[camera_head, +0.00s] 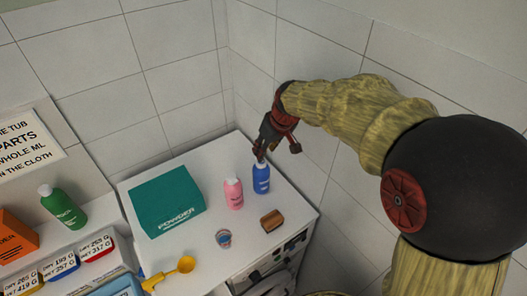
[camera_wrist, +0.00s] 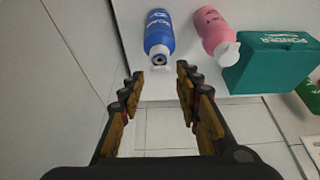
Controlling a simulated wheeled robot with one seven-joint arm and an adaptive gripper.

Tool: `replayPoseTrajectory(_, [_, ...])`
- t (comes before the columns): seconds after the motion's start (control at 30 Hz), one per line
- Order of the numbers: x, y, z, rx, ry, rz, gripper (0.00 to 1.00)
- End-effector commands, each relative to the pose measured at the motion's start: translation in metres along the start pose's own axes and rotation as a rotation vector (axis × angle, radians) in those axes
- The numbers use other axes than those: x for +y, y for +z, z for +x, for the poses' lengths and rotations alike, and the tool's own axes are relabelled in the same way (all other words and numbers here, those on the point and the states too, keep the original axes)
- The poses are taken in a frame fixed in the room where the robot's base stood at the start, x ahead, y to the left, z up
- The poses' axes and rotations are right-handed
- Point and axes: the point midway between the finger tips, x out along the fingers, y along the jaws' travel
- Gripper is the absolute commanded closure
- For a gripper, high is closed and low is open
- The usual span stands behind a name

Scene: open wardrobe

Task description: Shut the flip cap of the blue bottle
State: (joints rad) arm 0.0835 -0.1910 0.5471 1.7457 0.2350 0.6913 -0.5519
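The blue bottle (camera_head: 261,180) stands upright on the white top near the wall corner. In the wrist view the blue bottle (camera_wrist: 158,30) shows its white cap (camera_wrist: 160,56) with a dark spot at its centre, and the lid appears flipped open toward my gripper. In the head view the cap is mostly hidden behind my fingers. My gripper (camera_head: 275,150) is just above and behind the bottle. In the wrist view my gripper (camera_wrist: 160,74) has its fingers spread, with nothing between them and the cap just beyond the tips.
A pink bottle (camera_head: 234,194) stands close left of the blue one. A teal powder box (camera_head: 167,200), a brown-topped brush (camera_head: 272,220), a small cup (camera_head: 223,238) and a yellow scoop (camera_head: 185,265) are on the same top. Tiled walls (camera_head: 180,85) rise close behind.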

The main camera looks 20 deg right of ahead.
Motion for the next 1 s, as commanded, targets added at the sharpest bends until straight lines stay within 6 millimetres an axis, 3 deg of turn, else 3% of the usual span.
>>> replayPoseTrajectory(0.23, [0.000,-0.001,0.027,0.001,0.001,0.000,0.67])
replayPoseTrajectory(0.6, [0.001,-0.001,0.033,0.003,0.002,-0.001,0.67])
replayPoseTrajectory(1.0, [0.001,-0.001,0.033,0.002,0.002,-0.001,0.90])
